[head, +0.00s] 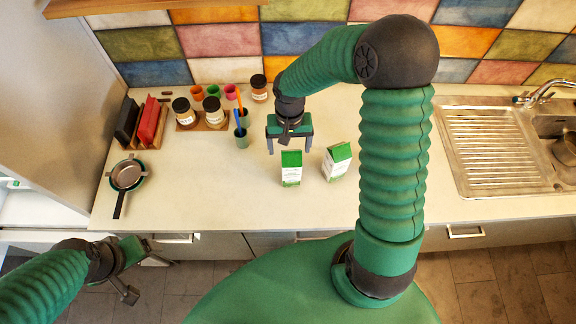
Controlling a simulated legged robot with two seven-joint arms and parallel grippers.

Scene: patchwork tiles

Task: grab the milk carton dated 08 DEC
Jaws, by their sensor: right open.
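Two white and green milk cartons stand upright on the counter. The left carton (291,168) is just below my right gripper in the picture. The right carton (337,162) stands a little to the right and is turned at an angle. The dates on both are too small to read, so I cannot tell which is 08 DEC. My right gripper (290,149) is open, with its fingers pointing down, above or just behind the left carton and apart from the right one. My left gripper (143,274) is low at the left, off the counter's front edge; its jaw state is unclear.
Jars, coloured cups and a cup with pens (241,138) stand at the back left. A red and black rack (148,123) and a pan (127,174) are further left. A sink with a drainer (488,150) is at the right. The counter (220,195) in front of the cartons is clear.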

